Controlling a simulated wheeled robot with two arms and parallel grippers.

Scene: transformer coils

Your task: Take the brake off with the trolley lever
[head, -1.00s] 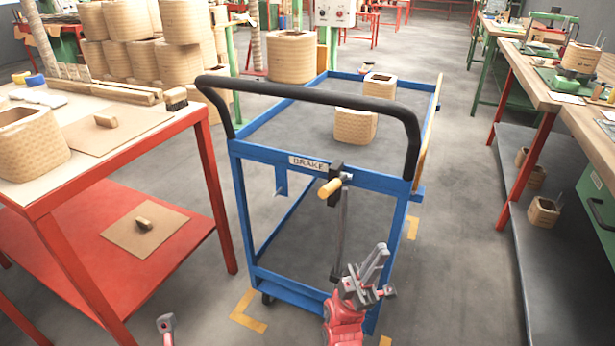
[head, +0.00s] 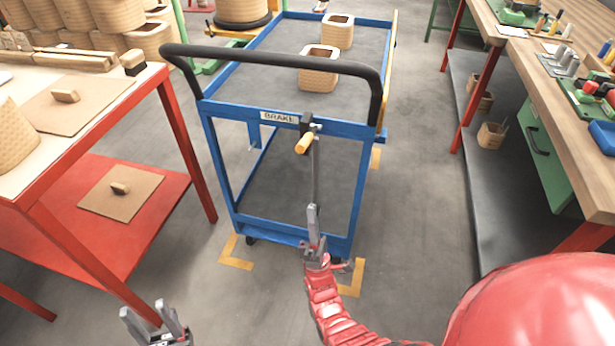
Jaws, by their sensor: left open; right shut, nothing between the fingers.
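The blue trolley (head: 226,202) stands in the middle of the head view, with a black push handle (head: 275,62) along its near end. A label reading BRAKE (head: 279,117) is on its near top rail. My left gripper (head: 152,318) is open and empty, low at the left, away from the trolley.
A red-framed table (head: 180,145) with a lower shelf stands close on the left. A wooden workbench (head: 560,130) with tools stands on the right. Two woven coils (head: 319,72) sit on the trolley's top deck. Yellow corner marks (head: 235,262) lie on the floor, which is open around the trolley's front.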

